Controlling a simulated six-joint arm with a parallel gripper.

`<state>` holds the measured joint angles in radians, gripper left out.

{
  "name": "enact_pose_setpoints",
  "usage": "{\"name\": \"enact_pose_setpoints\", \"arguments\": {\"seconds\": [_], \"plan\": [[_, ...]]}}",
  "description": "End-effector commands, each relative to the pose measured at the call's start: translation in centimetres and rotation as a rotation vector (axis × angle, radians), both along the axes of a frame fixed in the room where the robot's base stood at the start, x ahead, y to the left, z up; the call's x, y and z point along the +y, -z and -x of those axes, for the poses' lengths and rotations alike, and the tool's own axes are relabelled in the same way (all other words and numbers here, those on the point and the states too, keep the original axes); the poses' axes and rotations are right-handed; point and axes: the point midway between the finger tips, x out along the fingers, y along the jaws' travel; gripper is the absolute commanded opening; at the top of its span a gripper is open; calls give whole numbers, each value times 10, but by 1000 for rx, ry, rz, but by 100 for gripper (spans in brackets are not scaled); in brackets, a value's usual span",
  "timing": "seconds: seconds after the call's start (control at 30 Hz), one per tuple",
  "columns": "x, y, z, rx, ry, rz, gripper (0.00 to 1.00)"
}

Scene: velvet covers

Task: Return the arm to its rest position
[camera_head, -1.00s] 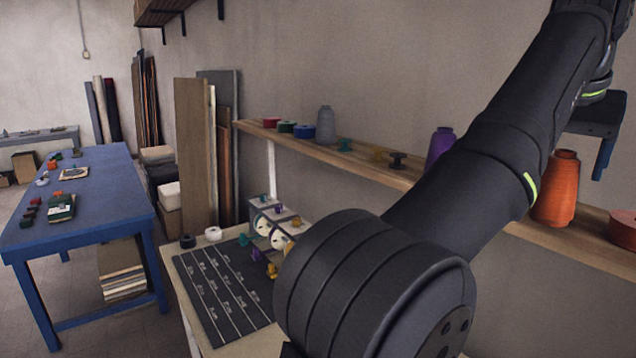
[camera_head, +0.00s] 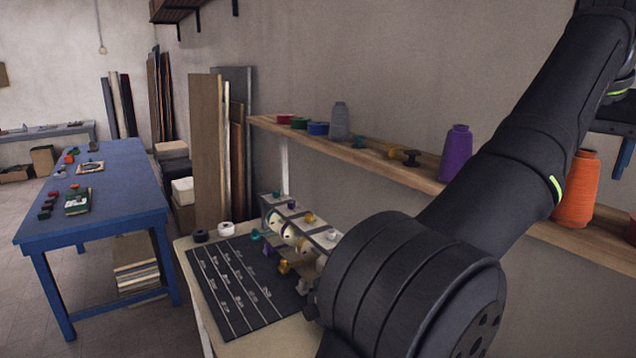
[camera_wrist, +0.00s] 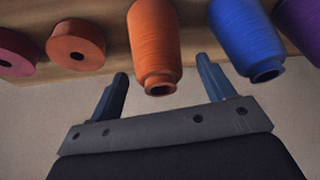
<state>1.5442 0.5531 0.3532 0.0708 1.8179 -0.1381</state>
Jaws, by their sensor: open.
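My gripper (camera_wrist: 162,90) shows in the wrist view with its two fingers wide apart and nothing between them. An orange thread cone (camera_wrist: 155,45) stands on the shelf beyond the fingers, with a blue cone (camera_wrist: 243,38) to its right. The gap between fingers and cones is hard to judge. In the head view my arm is raised and crosses the right side; the gripper itself is out of that picture.
A wooden wall shelf (camera_head: 360,157) holds spools, a purple cone (camera_head: 456,153) and an orange cone (camera_head: 577,190). Below, a dark marked mat (camera_head: 240,290) lies on a bench beside a small rack with spools. A blue table (camera_head: 110,200) stands left, with open floor before it.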

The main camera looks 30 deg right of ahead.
Motion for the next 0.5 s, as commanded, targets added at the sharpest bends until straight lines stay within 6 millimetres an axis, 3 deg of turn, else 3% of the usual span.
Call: {"name": "enact_pose_setpoints", "arguments": {"seconds": [0.27,0.5], "plan": [[0,1,0,0,0,-1,75],[1,14,0,1,0,-3,75]]}}
